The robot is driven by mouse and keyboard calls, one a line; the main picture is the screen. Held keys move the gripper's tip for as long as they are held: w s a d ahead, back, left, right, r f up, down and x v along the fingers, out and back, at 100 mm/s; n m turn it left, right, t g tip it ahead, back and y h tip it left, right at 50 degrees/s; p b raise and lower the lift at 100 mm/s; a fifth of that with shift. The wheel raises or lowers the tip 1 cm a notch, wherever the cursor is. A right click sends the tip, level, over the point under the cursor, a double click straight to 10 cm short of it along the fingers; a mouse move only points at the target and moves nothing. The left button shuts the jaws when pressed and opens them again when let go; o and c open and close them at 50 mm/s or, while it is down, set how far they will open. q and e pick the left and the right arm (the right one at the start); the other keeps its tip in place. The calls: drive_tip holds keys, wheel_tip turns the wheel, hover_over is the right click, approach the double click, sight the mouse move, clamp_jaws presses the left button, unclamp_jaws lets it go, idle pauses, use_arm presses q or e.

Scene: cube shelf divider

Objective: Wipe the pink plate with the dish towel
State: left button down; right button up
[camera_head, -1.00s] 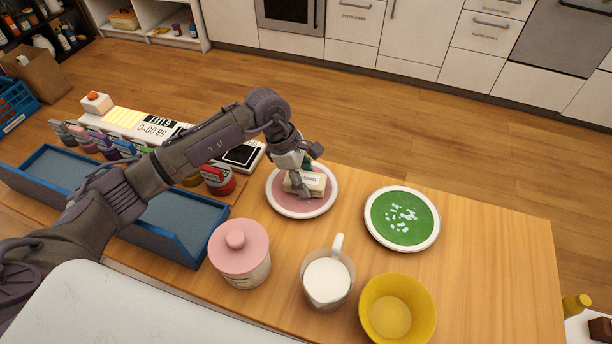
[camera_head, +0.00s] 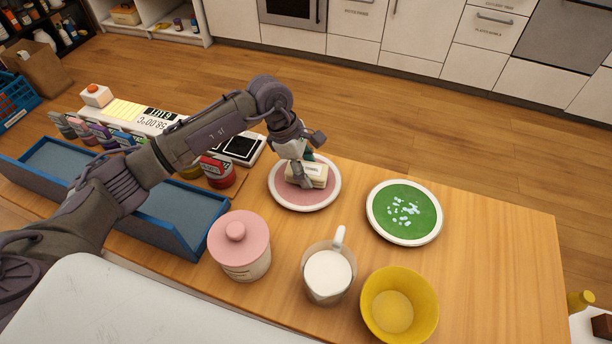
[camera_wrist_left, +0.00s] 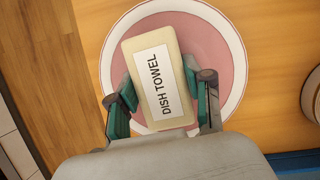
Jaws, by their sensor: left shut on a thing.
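The pink plate (camera_head: 282,191) with a white rim lies on the wooden counter, left of the green plate. The dish towel (camera_head: 312,174) is a cream block labelled "DISH TOWEL" and is over the pink plate. My left gripper (camera_head: 302,176) is shut on the towel from above. In the left wrist view the towel (camera_wrist_left: 158,75) sits between the two fingers (camera_wrist_left: 163,100), with the pink plate (camera_wrist_left: 205,45) behind it. I cannot tell for certain whether the towel touches the plate. The part of the plate under the towel is hidden. My right gripper is not in view.
A green plate (camera_head: 420,222) with pale bits stands to the right. A pink-lidded jar (camera_head: 240,250), a white-filled jug (camera_head: 328,272) and a yellow bowl (camera_head: 398,305) stand nearer. A blue tray (camera_head: 190,240) and a red-labelled jar (camera_head: 217,172) are left. The counter's right end is clear.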

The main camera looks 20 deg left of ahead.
use_arm(q)
drive_tip(key=shift+s, duration=0.1)
drive_tip(key=shift+s+d+f, duration=0.1)
drive_tip(key=shift+s+d, duration=0.1)
drive_tip(key=shift+s, duration=0.15)
drive_tip(key=shift+s+a, duration=0.1)
drive_tip(key=shift+s, duration=0.6)
drive_tip(key=shift+w+f, duration=0.1)
drive_tip(key=shift+w+b, duration=0.35)
drive_tip(key=shift+w+r+b, duration=0.25)
drive_tip(key=shift+r+b, duration=0.05)
drive_tip(key=shift+s, duration=0.1)
